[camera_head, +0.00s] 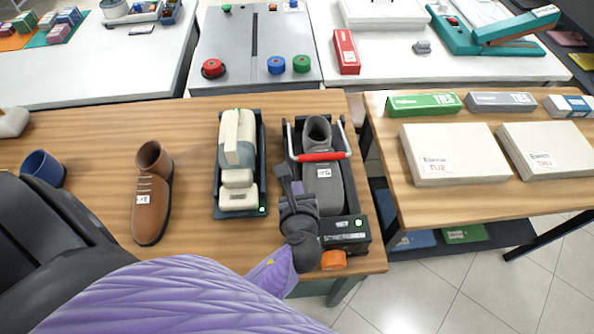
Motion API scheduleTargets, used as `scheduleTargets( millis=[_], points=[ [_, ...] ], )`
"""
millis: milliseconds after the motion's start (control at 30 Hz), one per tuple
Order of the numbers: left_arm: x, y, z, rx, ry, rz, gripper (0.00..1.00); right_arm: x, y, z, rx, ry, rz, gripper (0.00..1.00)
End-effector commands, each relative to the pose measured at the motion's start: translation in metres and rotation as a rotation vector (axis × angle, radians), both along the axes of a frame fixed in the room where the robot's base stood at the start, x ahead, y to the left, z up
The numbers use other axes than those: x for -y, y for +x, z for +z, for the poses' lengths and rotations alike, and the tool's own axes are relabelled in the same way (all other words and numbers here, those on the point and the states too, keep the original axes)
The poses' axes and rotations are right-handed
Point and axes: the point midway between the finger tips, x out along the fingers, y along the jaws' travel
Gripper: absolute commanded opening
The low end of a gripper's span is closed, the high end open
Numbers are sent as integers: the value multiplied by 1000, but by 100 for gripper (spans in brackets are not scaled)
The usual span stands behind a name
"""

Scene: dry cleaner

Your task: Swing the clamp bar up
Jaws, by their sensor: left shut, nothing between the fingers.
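The clamp bar has a red grip (332,155) and pale metal side arms. It crosses over a grey shoe (322,185) seated in a dark press (353,240) near the right side of the wooden table. My left gripper (285,172) reaches up from below over the press's left side. Its fingers are shut and empty, with the tips just below and left of the red grip. I cannot tell whether they touch the bar or the shoe. Part of the shoe's left side and the press is hidden behind the gripper. My right gripper is out of view.
A second dark tray (262,150) with cream and grey parts stands left of the press. An orange piece (333,260) is at the press's front. A gap separates the right table with white boxes (450,153).

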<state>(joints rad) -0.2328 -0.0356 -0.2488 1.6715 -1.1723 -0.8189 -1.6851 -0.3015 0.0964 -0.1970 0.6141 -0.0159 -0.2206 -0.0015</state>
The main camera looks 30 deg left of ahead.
Motion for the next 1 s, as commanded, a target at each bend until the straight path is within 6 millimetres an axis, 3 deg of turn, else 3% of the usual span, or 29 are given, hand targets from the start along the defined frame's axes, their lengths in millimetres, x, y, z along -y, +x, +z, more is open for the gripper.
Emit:
scheduleTargets(
  millis=[400,1000],
  points=[
    [-36,58,-36,0,2,-1,0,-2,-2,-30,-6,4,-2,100],
    [-40,66,-33,-8,-6,-1,0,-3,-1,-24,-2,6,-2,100]
  ],
)
